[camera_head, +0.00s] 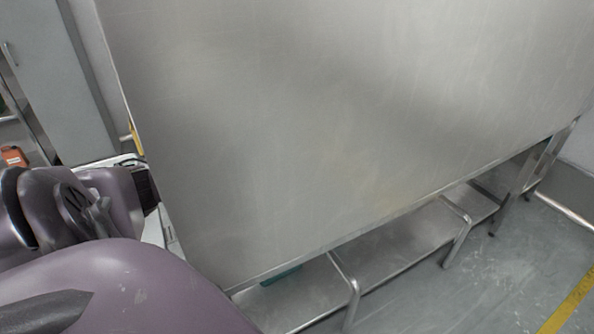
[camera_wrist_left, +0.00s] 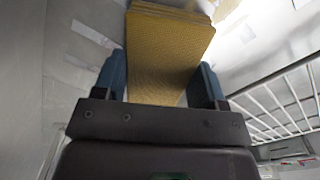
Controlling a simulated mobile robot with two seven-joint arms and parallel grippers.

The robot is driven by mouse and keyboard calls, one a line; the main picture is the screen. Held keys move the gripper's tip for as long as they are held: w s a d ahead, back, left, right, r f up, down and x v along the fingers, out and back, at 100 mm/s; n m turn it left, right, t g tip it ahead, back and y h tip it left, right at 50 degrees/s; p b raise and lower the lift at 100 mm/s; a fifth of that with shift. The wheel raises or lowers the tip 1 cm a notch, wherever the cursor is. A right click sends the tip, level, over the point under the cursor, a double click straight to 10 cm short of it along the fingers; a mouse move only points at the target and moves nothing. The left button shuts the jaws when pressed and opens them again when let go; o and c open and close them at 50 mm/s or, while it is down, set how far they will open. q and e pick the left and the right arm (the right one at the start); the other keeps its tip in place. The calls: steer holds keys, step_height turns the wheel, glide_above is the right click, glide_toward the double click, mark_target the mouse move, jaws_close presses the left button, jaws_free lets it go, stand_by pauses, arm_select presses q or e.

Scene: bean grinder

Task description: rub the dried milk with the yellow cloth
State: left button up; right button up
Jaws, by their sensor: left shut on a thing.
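In the left wrist view, my left gripper (camera_wrist_left: 161,78) has its two blue fingers shut on the yellow cloth (camera_wrist_left: 166,45). The cloth is folded in several layers and sticks out beyond the fingertips. In the head view my left arm comes in at the lower left, and its gripper fingers cannot be made out there. A small yellow strip (camera_head: 136,139) shows at the left edge of the steel table; I cannot tell if it is the cloth. I see no clear dried milk in either view. My right gripper is not in view.
The bare steel tabletop (camera_head: 330,110) fills most of the head view. A lower steel shelf (camera_head: 400,245) with bent legs runs along its near edge. Grey cabinets (camera_head: 55,70) and a small orange thing (camera_head: 14,156) are at the left. A white wire rack (camera_wrist_left: 280,105) shows in the wrist view.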

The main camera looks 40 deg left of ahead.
arm_select(q)
steer(key=shift+f, duration=0.15)
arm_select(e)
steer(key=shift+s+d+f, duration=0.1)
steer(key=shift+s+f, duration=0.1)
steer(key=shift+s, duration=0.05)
arm_select(q)
steer(key=shift+s+a, duration=0.2)
steer(key=shift+s, duration=0.45)
steer(key=shift+s+a, duration=0.2)
steer(key=shift+s, duration=0.45)
steer(key=shift+s+a+p, duration=0.2)
steer(key=shift+s+p, duration=0.15)
steer(key=shift+s, duration=0.4)
steer(key=shift+s+a, duration=0.3)
steer(key=shift+s, duration=0.6)
steer(key=shift+s+a+f, duration=0.1)
steer(key=shift+s+a, duration=0.05)
steer(key=shift+s, duration=0.5)
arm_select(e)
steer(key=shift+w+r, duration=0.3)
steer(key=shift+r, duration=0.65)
